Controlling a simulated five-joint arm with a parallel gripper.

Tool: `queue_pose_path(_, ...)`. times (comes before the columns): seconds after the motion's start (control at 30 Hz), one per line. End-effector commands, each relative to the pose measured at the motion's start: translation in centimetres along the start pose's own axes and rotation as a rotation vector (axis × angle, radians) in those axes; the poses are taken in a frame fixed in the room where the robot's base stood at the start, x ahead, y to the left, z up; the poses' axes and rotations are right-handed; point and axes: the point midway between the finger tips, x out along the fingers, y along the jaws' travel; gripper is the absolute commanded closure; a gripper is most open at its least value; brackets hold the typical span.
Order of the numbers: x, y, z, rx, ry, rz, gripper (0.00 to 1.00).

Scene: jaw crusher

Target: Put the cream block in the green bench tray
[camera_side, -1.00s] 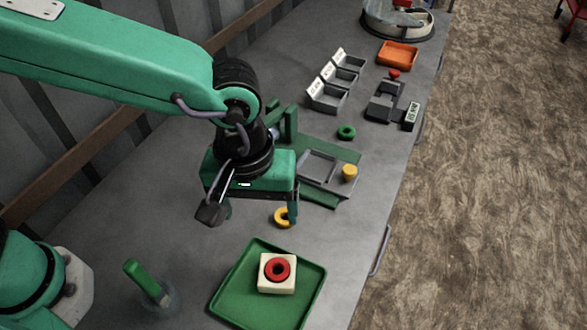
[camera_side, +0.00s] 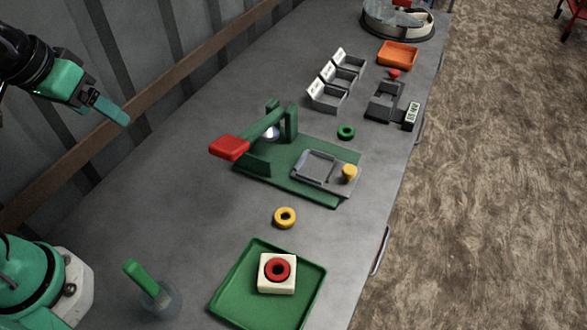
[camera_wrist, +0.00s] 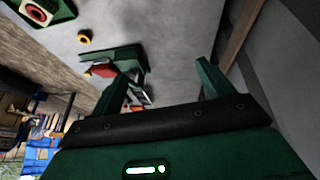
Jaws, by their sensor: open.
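The cream block (camera_side: 264,285) sits inside the green bench tray (camera_side: 238,299), with a red ring (camera_side: 277,261) lying on its top. The block (camera_wrist: 46,17) and part of the tray (camera_wrist: 62,10) also show at the top left of the wrist view. My gripper (camera_side: 124,119) is raised at the left of the side view, well away from the tray. In the wrist view its two fingers (camera_wrist: 160,78) are spread apart with nothing held between them.
A yellow ring (camera_side: 285,225) lies beyond the tray. A green press with a red handle (camera_side: 229,148) stands behind it, near a green ring (camera_side: 346,139). Grey bins (camera_side: 328,104) and an orange tray (camera_side: 397,62) are farther back.

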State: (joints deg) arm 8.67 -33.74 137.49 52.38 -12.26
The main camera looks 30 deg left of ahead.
Motion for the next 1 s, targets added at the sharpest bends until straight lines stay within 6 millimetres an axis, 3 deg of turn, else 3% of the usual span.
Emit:
queue_pose_path(0.1, -0.6, -2.2, 1.1, 0.030, 0.045, -0.027, 0.20)
queue_pose_path(0.3, -1.0, -3.8, 2.1, 0.070, 0.079, -0.055, 0.20)
queue_pose_path(1.0, -1.0, -4.0, 2.3, 0.079, 0.081, -0.058, 0.20)
